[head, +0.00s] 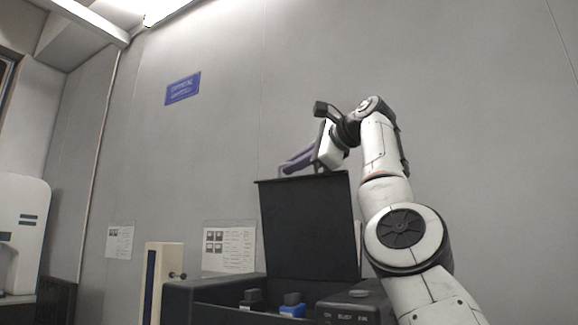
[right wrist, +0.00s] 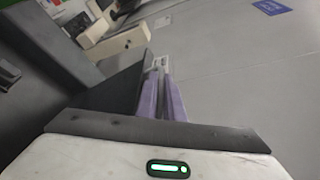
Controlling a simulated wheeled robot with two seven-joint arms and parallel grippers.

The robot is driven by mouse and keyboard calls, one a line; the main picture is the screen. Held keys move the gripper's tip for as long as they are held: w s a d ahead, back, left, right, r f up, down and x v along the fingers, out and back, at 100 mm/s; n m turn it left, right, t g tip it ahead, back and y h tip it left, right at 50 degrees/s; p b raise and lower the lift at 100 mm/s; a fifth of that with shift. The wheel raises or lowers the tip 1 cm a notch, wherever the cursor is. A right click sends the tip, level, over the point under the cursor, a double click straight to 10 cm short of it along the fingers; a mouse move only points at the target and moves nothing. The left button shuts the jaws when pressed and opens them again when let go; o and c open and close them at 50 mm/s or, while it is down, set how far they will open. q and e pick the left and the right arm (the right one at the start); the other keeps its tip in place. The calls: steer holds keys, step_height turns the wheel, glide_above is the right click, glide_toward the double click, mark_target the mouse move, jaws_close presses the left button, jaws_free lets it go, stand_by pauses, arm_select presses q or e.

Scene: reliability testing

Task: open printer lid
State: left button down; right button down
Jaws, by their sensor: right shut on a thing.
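The printer (head: 205,293) is a dark box at the bottom of the head view. Its black lid (head: 308,228) stands raised, close to upright, and the inside of the printer shows in front of it. My right gripper (head: 286,168) is at the top edge of the lid, its purple fingers reaching left. In the right wrist view the two fingers (right wrist: 159,80) lie close together beside the dark lid (right wrist: 112,95), shut on its edge. The exact contact is hard to see. My left gripper is not in view.
Blue and dark parts (head: 292,306) sit inside the open printer. A labelled button panel (head: 350,308) is at its front right. A pale post (head: 161,283) stands to the left, and a white machine (head: 22,235) at the far left. The grey wall is behind.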

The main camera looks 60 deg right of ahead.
steer(key=shift+a, duration=0.15)
steer(key=c, duration=1.9)
jaws_free()
steer(key=shift+w, duration=0.1)
steer(key=shift+a, duration=0.1)
steer(key=shift+s, duration=0.45)
steer(key=b+v, duration=0.2)
steer(key=v, duration=0.7)
steer(key=shift+s+r, duration=0.2)
steer(key=shift+s, duration=0.05)
steer(key=shift+a, duration=0.15)
